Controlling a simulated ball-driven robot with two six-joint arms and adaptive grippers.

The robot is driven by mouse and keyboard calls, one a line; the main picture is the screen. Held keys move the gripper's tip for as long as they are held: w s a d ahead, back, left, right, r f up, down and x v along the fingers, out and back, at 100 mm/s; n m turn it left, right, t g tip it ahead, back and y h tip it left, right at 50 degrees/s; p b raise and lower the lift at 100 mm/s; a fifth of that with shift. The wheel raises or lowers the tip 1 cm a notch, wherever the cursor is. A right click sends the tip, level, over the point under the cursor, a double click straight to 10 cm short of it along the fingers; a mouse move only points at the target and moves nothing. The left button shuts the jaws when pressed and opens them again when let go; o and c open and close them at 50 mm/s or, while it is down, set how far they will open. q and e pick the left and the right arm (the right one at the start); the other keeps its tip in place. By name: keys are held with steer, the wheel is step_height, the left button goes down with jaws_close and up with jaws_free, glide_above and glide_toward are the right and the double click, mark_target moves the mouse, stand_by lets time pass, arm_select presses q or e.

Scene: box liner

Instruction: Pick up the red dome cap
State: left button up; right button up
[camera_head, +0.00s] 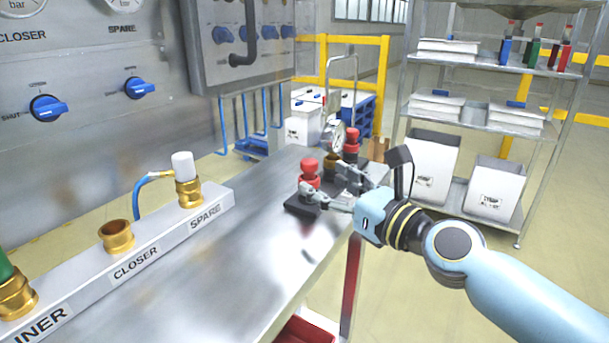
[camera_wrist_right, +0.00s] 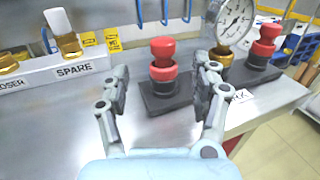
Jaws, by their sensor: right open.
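A red dome cap (camera_head: 310,167) stands upright on a black base (camera_head: 297,207) on the metal bench. In the right wrist view the same cap (camera_wrist_right: 162,50) has a rounded top, a narrow waist and a wider red part below. My right gripper (camera_head: 330,187) is open. In the wrist view its fingers (camera_wrist_right: 162,88) appear on the left and right of the red piece, with a visible gap on each side. A second, similar red-topped piece (camera_head: 351,137) stands farther back; it also shows in the wrist view (camera_wrist_right: 267,38). My left gripper is not in view.
A pressure gauge (camera_wrist_right: 235,20) on a brass fitting stands between the two red pieces. A labelled rail (camera_head: 135,255) with brass fittings runs along the left; SPARE holds a white-topped piece (camera_head: 182,165). The bench between (camera_head: 240,240) is clear. Shelves (camera_head: 480,65) stand behind.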

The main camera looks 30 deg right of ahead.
mark_target(313, 173)
steer(key=w, duration=0.5)
steer(key=shift+w+a, duration=0.35)
steer(key=shift+w, duration=0.05)
steer(key=shift+r, duration=0.1)
steer(key=shift+c, duration=0.5)
steer(key=c, duration=1.2)
steer(key=shift+o, duration=0.2)
